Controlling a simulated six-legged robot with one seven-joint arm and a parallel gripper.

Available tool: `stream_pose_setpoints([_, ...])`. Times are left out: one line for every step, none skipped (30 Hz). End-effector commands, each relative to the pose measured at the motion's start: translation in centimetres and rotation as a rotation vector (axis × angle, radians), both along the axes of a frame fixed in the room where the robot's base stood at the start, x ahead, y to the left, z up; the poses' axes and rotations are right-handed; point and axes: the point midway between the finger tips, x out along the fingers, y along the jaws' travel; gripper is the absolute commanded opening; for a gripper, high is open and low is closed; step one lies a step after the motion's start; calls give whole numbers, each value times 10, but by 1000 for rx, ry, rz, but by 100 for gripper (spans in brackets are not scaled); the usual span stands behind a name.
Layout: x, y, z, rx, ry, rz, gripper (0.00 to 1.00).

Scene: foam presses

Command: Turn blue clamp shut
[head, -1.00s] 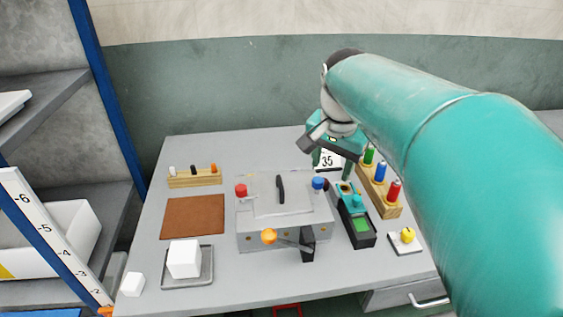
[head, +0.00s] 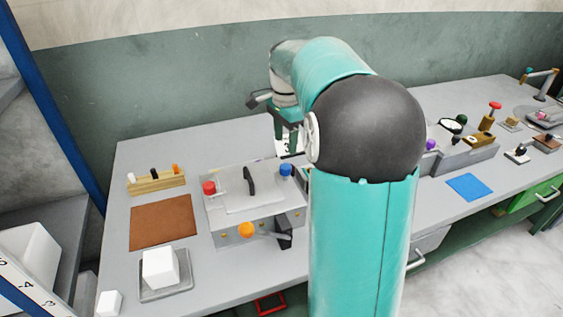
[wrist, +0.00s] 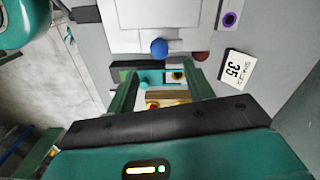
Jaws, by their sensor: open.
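The blue clamp (head: 286,170) is a round blue knob at the back right corner of the grey press (head: 228,228). It also shows in the wrist view (wrist: 159,47), beyond my fingertips and roughly centred between them. My gripper (head: 288,140) is open and empty, behind and above the blue clamp, apart from it. In the wrist view its two fingers (wrist: 160,78) point toward the press. A red knob (head: 209,188) is on the press's left side. A dark upright handle (head: 249,181) stands on the lid, and an orange-knobbed lever (head: 247,230) is at the front.
A teal device (wrist: 152,77) shows between the fingers. A brown mat (head: 161,222), a white block on a tray (head: 165,292) and a wooden rack (head: 157,184) are left of the press.

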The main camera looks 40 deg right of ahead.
Motion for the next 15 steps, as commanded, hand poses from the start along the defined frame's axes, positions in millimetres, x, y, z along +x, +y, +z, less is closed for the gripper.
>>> stream_pose_setpoints([-1,0,-10,1,3,-2,52])
stream_pose_setpoints([-1,-1,-16,1,2,-2,52])
stream_pose_setpoints([-1,0,-24,1,3,-1,52])
stream_pose_setpoints([0,0,-30,1,2,-1,52])
stream_pose_setpoints([0,1,-36,2,2,-1,52])
stream_pose_setpoints([1,1,-44,2,2,0,52])
stream_pose_setpoints([1,1,-50,2,3,0,52])
stream_pose_setpoints([1,2,-55,1,2,0,52])
stream_pose_setpoints([1,2,-61,1,2,1,52])
stream_pose_setpoints([2,2,-66,1,2,2,52])
stream_pose_setpoints([2,3,-70,0,1,2,52])
stream_pose_setpoints([3,3,-74,0,1,3,52])
stream_pose_setpoints([3,3,-77,0,1,3,52])
stream_pose_setpoints([4,3,-80,0,0,3,52])
stream_pose_setpoints([4,4,-82,0,0,4,52])
